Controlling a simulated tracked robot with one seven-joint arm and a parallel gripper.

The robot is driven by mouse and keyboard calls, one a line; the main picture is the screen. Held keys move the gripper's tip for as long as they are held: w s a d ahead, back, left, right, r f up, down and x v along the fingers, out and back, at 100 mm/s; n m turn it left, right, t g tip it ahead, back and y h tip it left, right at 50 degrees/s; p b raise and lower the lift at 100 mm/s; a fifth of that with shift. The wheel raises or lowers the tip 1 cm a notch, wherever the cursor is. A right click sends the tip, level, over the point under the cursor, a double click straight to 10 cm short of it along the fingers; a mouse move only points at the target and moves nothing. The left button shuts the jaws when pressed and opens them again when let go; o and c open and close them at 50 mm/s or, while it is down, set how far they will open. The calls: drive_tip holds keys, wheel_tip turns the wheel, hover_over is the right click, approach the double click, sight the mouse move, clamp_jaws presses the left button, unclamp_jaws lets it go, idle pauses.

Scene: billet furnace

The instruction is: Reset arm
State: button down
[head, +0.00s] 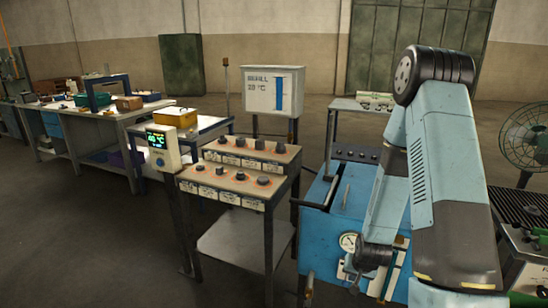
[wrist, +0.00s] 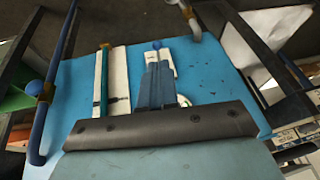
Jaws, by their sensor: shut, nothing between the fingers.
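My arm rises at the right of the head view, bends at a dark elbow and reaches down in front of a blue cabinet (head: 322,228). In the wrist view my gripper (wrist: 157,68) shows as blue-grey fingers beyond a dark bolted plate. The fingers are together with nothing between them. They point over a bright blue panel (wrist: 220,75), with pale strips (wrist: 113,75) and a teal rod beside them. I cannot tell whether the fingers touch the panel. In the head view the gripper end is hard to make out among the cabinet's front fittings.
A control desk with several knobs (head: 238,180) and a temperature display (head: 157,140) stand left of the cabinet. A white sign board (head: 272,90) is behind. A green fan (head: 525,135) stands at the right. Workbenches line the left; the floor at front left is clear.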

wheel_tip(320, 180, up, 27)
drive_tip(key=s+a+n, duration=0.2)
drive_tip(key=s, duration=0.1)
drive_tip(key=s+a+r+n+t, duration=0.1)
drive_tip(key=s+a+r, duration=0.1)
drive_tip(key=s+r, duration=1.5)
drive_tip(key=shift+s+r+n, duration=0.3)
drive_tip(key=shift+s+n, duration=0.1)
drive_tip(key=shift+s, duration=0.35)
